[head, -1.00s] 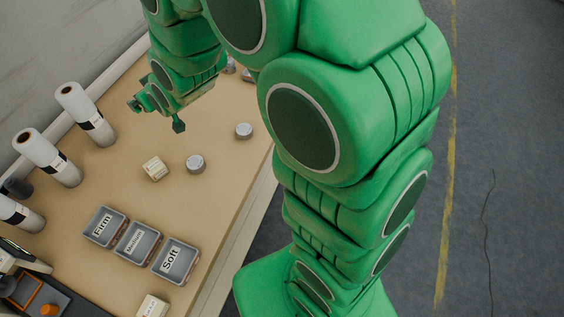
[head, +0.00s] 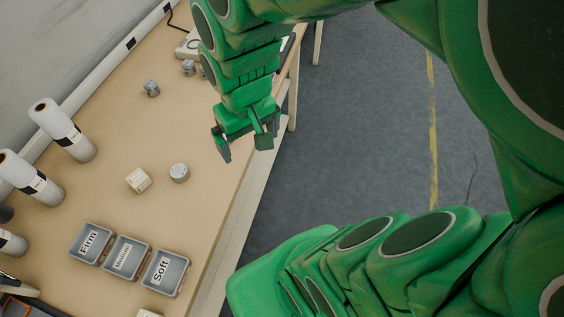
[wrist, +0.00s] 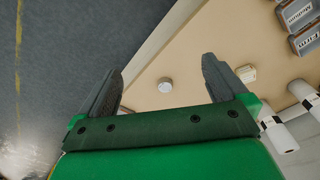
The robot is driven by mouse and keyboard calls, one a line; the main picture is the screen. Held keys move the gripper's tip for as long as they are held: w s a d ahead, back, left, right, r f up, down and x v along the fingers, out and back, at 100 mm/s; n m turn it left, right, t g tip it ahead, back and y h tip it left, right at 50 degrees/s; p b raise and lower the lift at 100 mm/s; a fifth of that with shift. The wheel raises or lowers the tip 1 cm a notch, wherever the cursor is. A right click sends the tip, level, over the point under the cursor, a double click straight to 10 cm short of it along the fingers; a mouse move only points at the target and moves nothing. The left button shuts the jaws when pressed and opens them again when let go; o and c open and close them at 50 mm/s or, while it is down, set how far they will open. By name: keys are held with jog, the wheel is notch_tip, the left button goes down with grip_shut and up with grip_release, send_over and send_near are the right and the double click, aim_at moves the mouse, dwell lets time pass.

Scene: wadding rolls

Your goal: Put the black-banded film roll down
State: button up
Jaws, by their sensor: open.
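Several tall white rolls with black bands stand at the left of the table; one is the upper roll (head: 48,113), and another stands below it (head: 17,168). Which one the task names I cannot tell. Two white rolls also show at the right of the wrist view, the nearer one here (wrist: 279,138). My gripper (head: 245,146) is open, with nothing seen between its fingers, over the table's right edge and well apart from the rolls. The wrist view also shows the open fingers (wrist: 162,75). No roll is in my grip.
Below on the table (head: 120,130) are a cream block (head: 138,180), a short grey round piece (head: 179,173), and trays marked Firm (head: 84,260), Medium (head: 120,277) and Soft (head: 159,291). Small grey pieces (head: 151,88) and a white device (head: 187,46) lie farther up. Floor lies to the right.

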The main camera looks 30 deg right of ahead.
jog(key=s+d+r+m+g, duration=0.1)
jog(key=s+r+g, duration=0.1)
jog(key=s, duration=0.8)
jog(key=shift+d+r+g, duration=0.3)
jog(key=shift+d+r, duration=0.05)
jog(key=shift+d, duration=0.05)
jog(key=shift+s, duration=0.1)
jog(key=w+a+f+n+t, duration=0.1)
jog(key=w+a+n, duration=0.2)
jog(key=w+a, duration=0.45)
jog(key=w+a+n, duration=0.3)
jog(key=w+a, duration=0.1)
jog(key=w, duration=0.6)
jog(key=w+a+f+n+t, duration=0.1)
jog(key=w+a+n, duration=0.2)
jog(key=w+a, duration=0.45)
notch_tip(320, 180, down, 9)
jog(key=w+d, duration=0.1)
jog(key=shift+w+d, duration=0.25)
jog(key=shift+d, duration=0.15)
jog(key=shift+r, duration=0.2)
notch_tip(320, 180, up, 10)
